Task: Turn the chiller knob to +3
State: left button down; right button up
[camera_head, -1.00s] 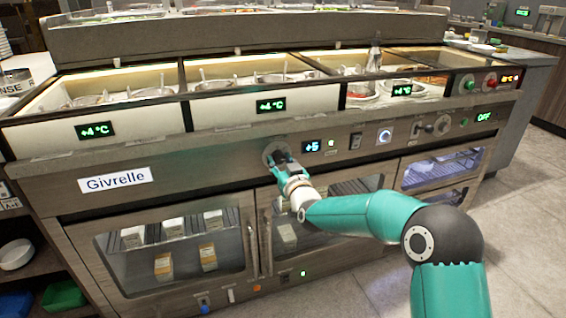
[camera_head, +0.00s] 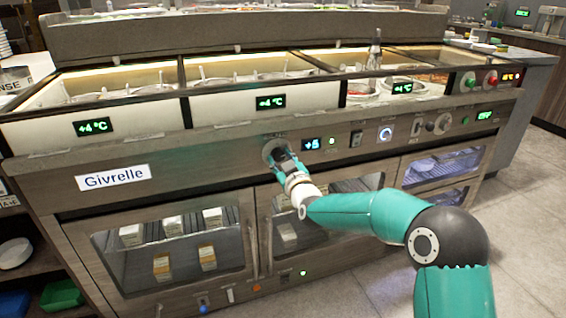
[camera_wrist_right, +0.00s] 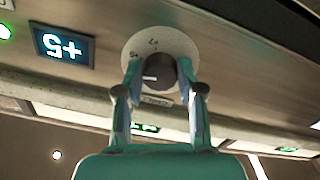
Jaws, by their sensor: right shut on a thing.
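The chiller knob (camera_wrist_right: 157,72) is a dark round knob with a white pointer mark, on a pale round dial plate (camera_wrist_right: 186,50) in the right wrist view. My right gripper (camera_wrist_right: 160,82) has one finger on each side of the knob and is shut on it. In the head view my right gripper (camera_head: 283,158) reaches the front panel and mostly hides the knob. The small display (camera_head: 311,144) just right of it reads +5; it also shows upside down in the right wrist view (camera_wrist_right: 63,46). My left gripper is not in view.
Right of the display are a green light, a black switch (camera_head: 356,138), a lit round dial (camera_head: 386,133) and more controls. Glass-doored cabinets (camera_head: 175,245) lie below the panel. Open sauce wells with +4 °C displays (camera_head: 270,102) run above. Floor at the right is clear.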

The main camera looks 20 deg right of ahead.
jog(key=n, duration=0.5)
jog(key=shift+n, duration=0.3)
dwell(0.4)
jog(key=o, duration=1.1)
jog(key=shift+o, duration=0.2)
